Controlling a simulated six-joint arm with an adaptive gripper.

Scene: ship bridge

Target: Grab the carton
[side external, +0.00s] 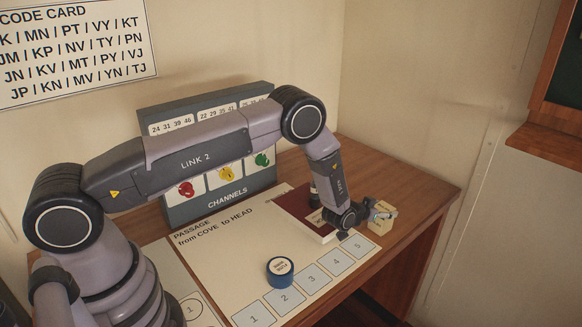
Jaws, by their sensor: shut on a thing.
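The carton (381,220) is a small tan box with a label on its face, near the right end of the wooden desk. My gripper (378,214) reaches it from the left, and its fingers are closed on the carton. The carton looks at or very near the desk surface; I cannot tell whether it is lifted. Part of the carton is hidden behind the fingers.
A blue round tin (280,270) stands on the passage sheet (225,262) with numbered squares. The channels panel (225,194) stands behind. The desk's right end (425,190) is clear.

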